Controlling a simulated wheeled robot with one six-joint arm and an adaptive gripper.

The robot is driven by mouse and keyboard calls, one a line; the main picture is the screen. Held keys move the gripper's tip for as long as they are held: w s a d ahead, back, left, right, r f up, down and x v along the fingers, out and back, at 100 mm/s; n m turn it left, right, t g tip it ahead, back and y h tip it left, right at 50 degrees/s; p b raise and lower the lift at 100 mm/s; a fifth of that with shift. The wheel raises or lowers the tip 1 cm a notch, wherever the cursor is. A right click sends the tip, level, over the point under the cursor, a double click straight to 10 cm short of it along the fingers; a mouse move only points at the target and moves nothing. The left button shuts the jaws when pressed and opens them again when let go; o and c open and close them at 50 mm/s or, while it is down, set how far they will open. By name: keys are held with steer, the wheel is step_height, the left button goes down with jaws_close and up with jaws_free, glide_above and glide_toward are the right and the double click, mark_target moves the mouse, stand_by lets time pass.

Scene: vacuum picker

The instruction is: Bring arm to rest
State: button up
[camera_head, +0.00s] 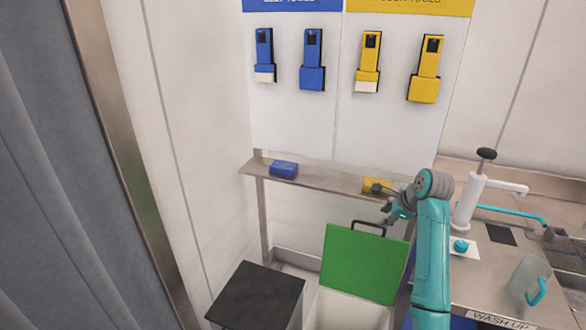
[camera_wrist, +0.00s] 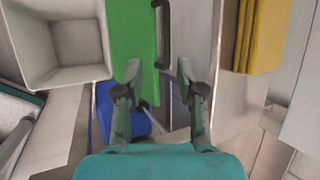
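My teal arm rises at the right of the head view, and my gripper (camera_head: 388,212) is in front of the narrow metal shelf (camera_head: 330,177), near its right end. In the wrist view my gripper (camera_wrist: 164,85) has its two fingers spread apart. Nothing shows between the fingertips but the background below. The gripper is open and empty.
A blue block (camera_head: 284,169) and a yellow block (camera_head: 376,185) lie on the shelf. Below stands a bin with a raised green lid (camera_head: 364,262), left of it a black-topped box (camera_head: 257,294). A counter with a white pump dispenser (camera_head: 469,202) and a clear jug (camera_head: 526,277) is at right.

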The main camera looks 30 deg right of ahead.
steer(key=shift+f, duration=0.1)
steer(key=s+a+f+n+t+h, duration=0.1)
steer(key=s+a+f+n, duration=0.25)
steer(key=a+f, duration=0.65)
steer(key=s+a+f+n+t, duration=0.1)
steer(key=s+a+f+n, duration=0.25)
steer(key=a+f, duration=0.7)
steer(key=s+a+f+n+t, duration=0.1)
steer(key=s+a+f+n, duration=0.2)
steer(key=s+a+n, duration=0.35)
steer(key=s+a+r+n+t, duration=0.1)
steer(key=s+a+r+n, duration=0.15)
steer(key=s+a, duration=0.45)
steer(key=s+a+r+n+t, duration=0.2)
steer(key=s+a+n, duration=0.15)
steer(key=s, duration=0.65)
steer(key=s+a+r+n+t+y, duration=0.2)
steer(key=s+a+r+n, duration=0.3)
steer(key=s+r+n, duration=0.3)
steer(key=s+r, duration=0.4)
steer(key=shift+s+r, duration=0.15)
steer(key=shift+s, duration=0.05)
steer(key=shift+a, duration=0.1)
